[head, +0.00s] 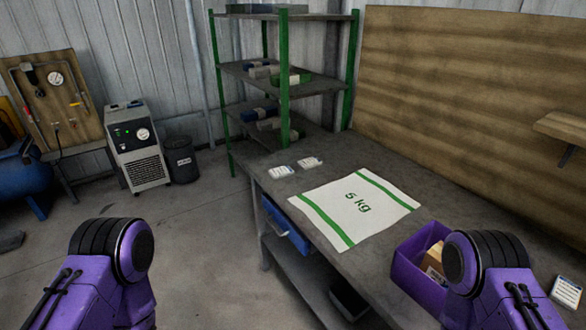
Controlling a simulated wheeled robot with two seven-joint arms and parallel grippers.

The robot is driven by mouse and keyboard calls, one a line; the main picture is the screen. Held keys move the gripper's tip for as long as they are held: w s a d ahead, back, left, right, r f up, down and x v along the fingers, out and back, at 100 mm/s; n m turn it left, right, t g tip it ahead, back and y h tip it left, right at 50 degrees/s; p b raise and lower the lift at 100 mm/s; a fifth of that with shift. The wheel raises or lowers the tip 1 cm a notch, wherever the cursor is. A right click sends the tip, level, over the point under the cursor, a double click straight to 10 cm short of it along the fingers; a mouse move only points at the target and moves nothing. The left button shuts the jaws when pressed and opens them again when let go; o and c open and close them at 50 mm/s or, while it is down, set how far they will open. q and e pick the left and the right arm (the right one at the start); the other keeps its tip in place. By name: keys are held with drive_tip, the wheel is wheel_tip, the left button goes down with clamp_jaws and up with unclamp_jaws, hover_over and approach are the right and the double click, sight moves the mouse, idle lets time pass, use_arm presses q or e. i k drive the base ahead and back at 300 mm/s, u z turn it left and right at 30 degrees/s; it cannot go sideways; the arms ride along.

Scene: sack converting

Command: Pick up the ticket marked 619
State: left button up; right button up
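Two small white cards lie on the grey workbench near its far left corner in the head view. One card (281,171) is nearer the bench edge, and the other card (310,163) is just right of it. A third white card with a blue edge (566,292) is at the lower right. The print on all of them is too small to read, so I cannot tell which is marked 619. Only purple and black links of my two arms show at the bottom; neither gripper is in view.
A white sack marked 5 kg with green stripes (357,206) lies flat on the workbench (390,166). A purple bin (405,272) holding a brown item (434,258) is partly hidden by my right arm. A green-posted shelf (285,105) stands behind.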

sight(310, 162)
drive_tip(key=u, duration=1.75)
drive_tip(key=i, duration=2.45)
drive_tip(key=z, duration=2.6)
